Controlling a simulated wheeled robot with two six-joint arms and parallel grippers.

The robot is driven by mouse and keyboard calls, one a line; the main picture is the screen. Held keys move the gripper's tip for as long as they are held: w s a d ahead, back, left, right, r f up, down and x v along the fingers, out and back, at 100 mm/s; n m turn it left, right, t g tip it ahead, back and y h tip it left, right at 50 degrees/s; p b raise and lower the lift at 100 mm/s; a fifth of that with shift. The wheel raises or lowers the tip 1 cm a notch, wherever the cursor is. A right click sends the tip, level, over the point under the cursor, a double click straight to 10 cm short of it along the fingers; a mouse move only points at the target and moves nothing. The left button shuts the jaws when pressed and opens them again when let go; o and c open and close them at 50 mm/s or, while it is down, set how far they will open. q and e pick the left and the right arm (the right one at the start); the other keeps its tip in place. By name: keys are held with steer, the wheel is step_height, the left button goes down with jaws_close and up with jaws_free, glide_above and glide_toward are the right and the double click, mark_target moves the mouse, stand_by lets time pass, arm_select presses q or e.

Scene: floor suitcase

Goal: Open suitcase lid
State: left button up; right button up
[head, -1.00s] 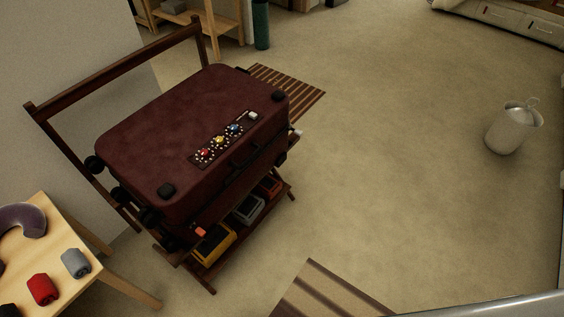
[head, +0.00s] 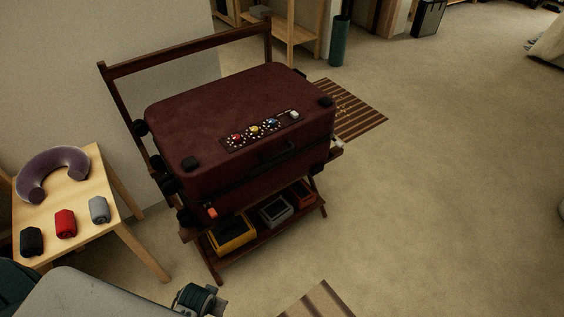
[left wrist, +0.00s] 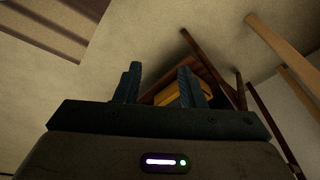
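The dark red suitcase (head: 215,115) lies flat on a dark wooden rack, and its lid is down. A carry handle (head: 276,155) is on its front side, and an orange tag (head: 212,212) hangs near its front left corner. In the left wrist view my left gripper (left wrist: 158,85) has its two fingers apart with nothing between them. Past the fingers are the rack's legs and a yellow bin (left wrist: 180,95). In the head view a part of my own arm shows at the bottom left, in front of the rack. My right gripper is in neither view.
The dark wooden rack (head: 187,55) has a back rail and a lower shelf with small bins. A light wooden table (head: 85,215) with a neck pillow (head: 52,172) and rolled cloths stands at left. A striped rug (head: 358,112) lies behind. The floor to the right is clear.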

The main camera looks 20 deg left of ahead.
arm_select(q)
steer(key=w+d+r+n+t+b, duration=0.1)
steer(key=w+d+r+t+b, duration=0.2)
steer(key=r, duration=0.7)
steer(key=n+t+h+b, duration=0.2)
steer(key=n+t+h, duration=0.55)
steer(key=n, duration=1.25)
glide_toward(274, 159)
steer(key=w+d+f+t+y, duration=0.1)
steer(key=d+t+y, duration=0.1)
steer(key=shift+h, duration=0.25)
steer(key=x, duration=0.3)
steer(key=b+x, duration=0.1)
steer(key=x, duration=0.6)
steer(key=shift+a+f+b, duration=0.1)
steer(key=shift+f+b, duration=0.2)
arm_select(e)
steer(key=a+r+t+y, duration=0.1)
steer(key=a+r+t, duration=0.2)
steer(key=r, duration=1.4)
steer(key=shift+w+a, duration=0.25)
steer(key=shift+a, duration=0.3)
arm_select(q)
steer(key=shift+s, duration=0.1)
steer(key=shift+c, duration=0.5)
jaws_close()
